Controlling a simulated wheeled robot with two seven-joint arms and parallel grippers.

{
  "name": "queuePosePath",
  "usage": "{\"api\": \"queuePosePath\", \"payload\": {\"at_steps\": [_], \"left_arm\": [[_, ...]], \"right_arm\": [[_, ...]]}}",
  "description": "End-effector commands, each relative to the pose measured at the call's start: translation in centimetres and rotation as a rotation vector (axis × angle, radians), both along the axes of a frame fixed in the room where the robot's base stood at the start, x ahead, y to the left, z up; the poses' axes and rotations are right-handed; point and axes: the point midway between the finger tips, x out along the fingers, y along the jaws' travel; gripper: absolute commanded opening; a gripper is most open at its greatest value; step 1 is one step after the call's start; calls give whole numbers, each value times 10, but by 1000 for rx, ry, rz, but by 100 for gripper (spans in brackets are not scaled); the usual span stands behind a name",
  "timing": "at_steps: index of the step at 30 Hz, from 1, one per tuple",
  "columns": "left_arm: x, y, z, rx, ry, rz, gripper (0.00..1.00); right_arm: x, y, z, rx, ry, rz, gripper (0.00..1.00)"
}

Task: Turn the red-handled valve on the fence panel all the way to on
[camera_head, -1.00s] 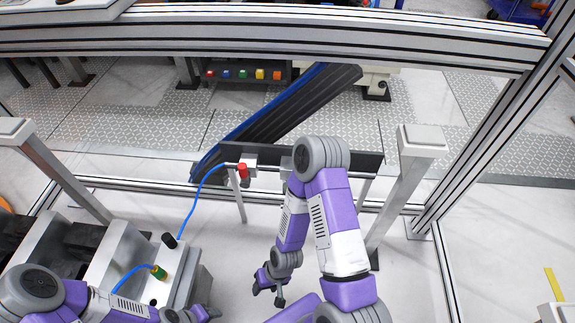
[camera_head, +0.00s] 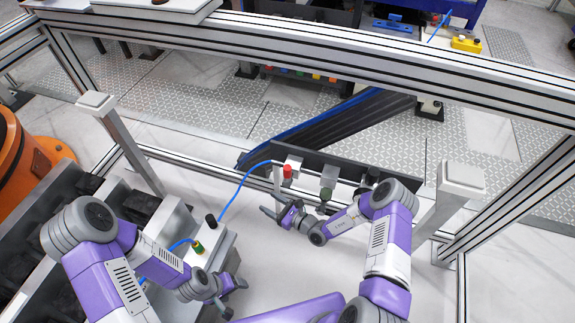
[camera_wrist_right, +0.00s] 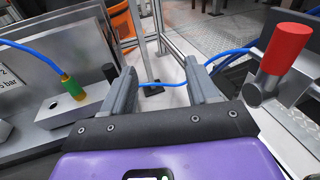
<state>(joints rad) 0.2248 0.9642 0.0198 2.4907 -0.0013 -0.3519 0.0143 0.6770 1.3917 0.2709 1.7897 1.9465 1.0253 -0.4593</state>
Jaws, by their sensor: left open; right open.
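The red valve handle (camera_head: 287,171) points upward on a small silver block at the left end of the dark panel (camera_head: 345,172). In the right wrist view the red handle (camera_wrist_right: 286,48) is large at the upper right, outside the fingers. My right gripper (camera_head: 268,204) is open and empty, just below and left of the valve, apart from it. Its two fingers (camera_wrist_right: 160,85) show spread in the wrist view, with the blue hose (camera_wrist_right: 160,84) visible beyond the gap. My left gripper (camera_head: 237,297) is open and empty near the lower silver block.
The blue hose (camera_head: 239,186) arches from the valve to the silver block with a green-and-brass fitting (camera_head: 197,246) and a black knob (camera_head: 211,221). A grey post (camera_head: 460,188) stands right of the panel. An orange machine part (camera_head: 22,165) is at the far left.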

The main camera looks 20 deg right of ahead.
Motion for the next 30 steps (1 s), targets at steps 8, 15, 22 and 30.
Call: {"api": "queuePosePath", "payload": {"at_steps": [8,15,22,30], "left_arm": [[0,0,15,0,0,0,70],[0,0,6,0,0,0,70],[0,0,-6,0,0,0,70],[0,0,-10,0,0,0,70]], "right_arm": [[49,-97,10,77,-61,-456,59],[75,-102,8,78,-69,-498,59],[109,-95,8,78,-69,-495,59],[126,-92,9,80,-64,-494,59]]}}
